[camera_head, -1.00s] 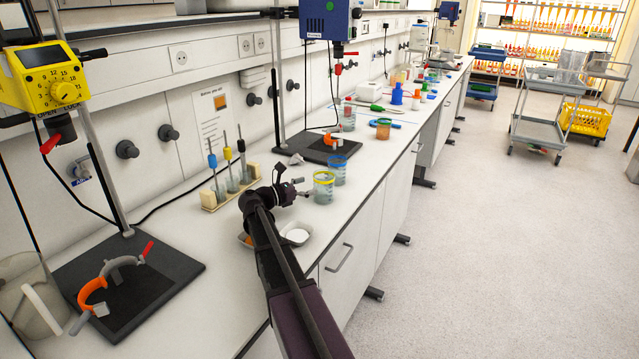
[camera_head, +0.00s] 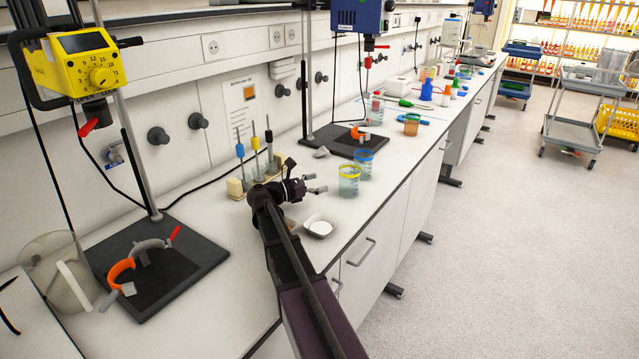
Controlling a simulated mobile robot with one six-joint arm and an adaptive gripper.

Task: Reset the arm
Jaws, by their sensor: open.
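My gripper (camera_head: 318,184) is at the end of my dark arm, low over the white lab bench (camera_head: 222,213). Its fingers are open and point right, toward a cup with a yellow rim (camera_head: 348,182). I see nothing between the fingers. The cup stands upright on the bench just right of the fingertips, and a gap shows between them. A blue-rimmed cup (camera_head: 365,164) stands right behind it. A small white dish (camera_head: 319,228) lies below the gripper, near the bench edge. My arm partly hides another dish beside it.
A rack with several tools (camera_head: 238,187) stands behind my wrist. A yellow overhead stirrer (camera_head: 80,72) on a dark stand base (camera_head: 190,262) is at left. A blue stirrer (camera_head: 358,15) hangs farther back. Carts (camera_head: 575,132) stand on the floor at right. The floor (camera_head: 500,270) beside the bench is clear.

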